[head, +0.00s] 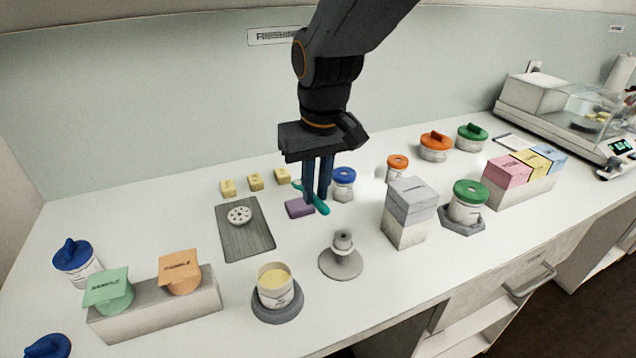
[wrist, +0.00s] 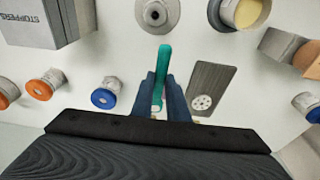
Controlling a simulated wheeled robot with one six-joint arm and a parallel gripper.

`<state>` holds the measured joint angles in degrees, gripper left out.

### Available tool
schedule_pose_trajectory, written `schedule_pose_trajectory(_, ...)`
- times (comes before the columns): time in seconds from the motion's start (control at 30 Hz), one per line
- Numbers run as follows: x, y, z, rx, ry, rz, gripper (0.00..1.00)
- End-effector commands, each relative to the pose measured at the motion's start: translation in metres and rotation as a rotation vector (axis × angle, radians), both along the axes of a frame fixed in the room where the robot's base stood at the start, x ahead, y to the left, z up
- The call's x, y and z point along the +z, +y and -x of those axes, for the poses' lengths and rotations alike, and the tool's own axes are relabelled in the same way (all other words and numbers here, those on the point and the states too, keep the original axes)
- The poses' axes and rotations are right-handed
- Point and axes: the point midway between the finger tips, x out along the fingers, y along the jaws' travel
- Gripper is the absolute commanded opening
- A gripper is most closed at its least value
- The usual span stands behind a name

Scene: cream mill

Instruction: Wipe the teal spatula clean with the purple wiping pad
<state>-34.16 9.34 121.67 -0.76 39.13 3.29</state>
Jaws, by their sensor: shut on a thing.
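The teal spatula (head: 321,207) is in my gripper (head: 318,203), which points down over the middle of the bench. In the wrist view the spatula (wrist: 164,62) runs out between the two blue fingers of my gripper (wrist: 167,84), its teal end beyond the fingertips. The purple wiping pad (head: 299,208) is on the bench just left of the fingers in the head view. I cannot tell whether the spatula touches the pad. The pad is not clearly visible in the wrist view, where the fingers cover that area.
A grey board with a perforated disc (head: 245,243) lies to the left. A small grey stand (head: 341,262) and an open cup of cream (head: 275,285) are in front. A blue-lidded jar (head: 344,182) stands close right of my fingers. A grey box (head: 408,222) is further right.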

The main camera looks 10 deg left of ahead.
Motion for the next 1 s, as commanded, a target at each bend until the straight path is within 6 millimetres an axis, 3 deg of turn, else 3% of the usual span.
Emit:
schedule_pose_trajectory(0.6, -0.043, 0.001, 0.000, 0.002, 0.000, 0.000, 0.00)
schedule_pose_trajectory(1.0, -0.046, 0.001, 0.001, 0.002, 0.000, 0.000, 0.00)
